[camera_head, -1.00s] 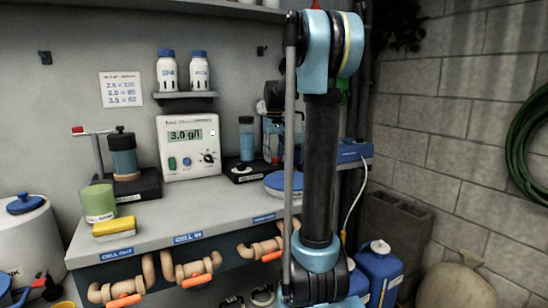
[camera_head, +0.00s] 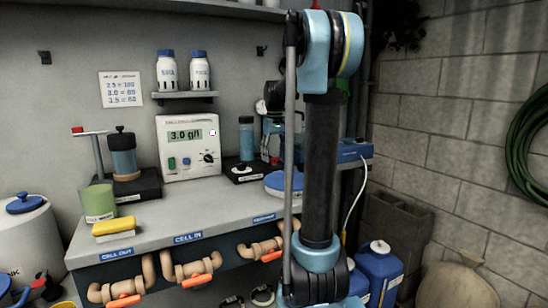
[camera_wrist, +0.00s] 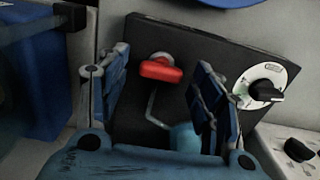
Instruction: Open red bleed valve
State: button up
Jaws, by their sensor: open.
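The red bleed valve handle (camera_wrist: 160,70) shows in the wrist view on a dark panel (camera_wrist: 205,52), with a pale stem part behind it. A thin bent grey tube runs down from near it to a blue rounded part (camera_wrist: 185,138). My gripper (camera_wrist: 163,62) is open, with one blue finger left of the red handle and the other to its right. Clear gaps show between the handle and both fingers. How far the fingertips are from the panel in depth is hard to tell.
A white dial with a black knob (camera_wrist: 266,91) sits right of the right finger. A blue box (camera_wrist: 38,85) stands at left. In the head view, the bench holds a meter reading 3.0 g/l (camera_head: 190,147) and a blue-lidded tub (camera_head: 284,182); orange-handled valves (camera_head: 197,281) line its front.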

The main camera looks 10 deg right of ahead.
jog(key=shift+r, duration=0.1)
notch_tip(320, 180, up, 12)
dwell(0.6)
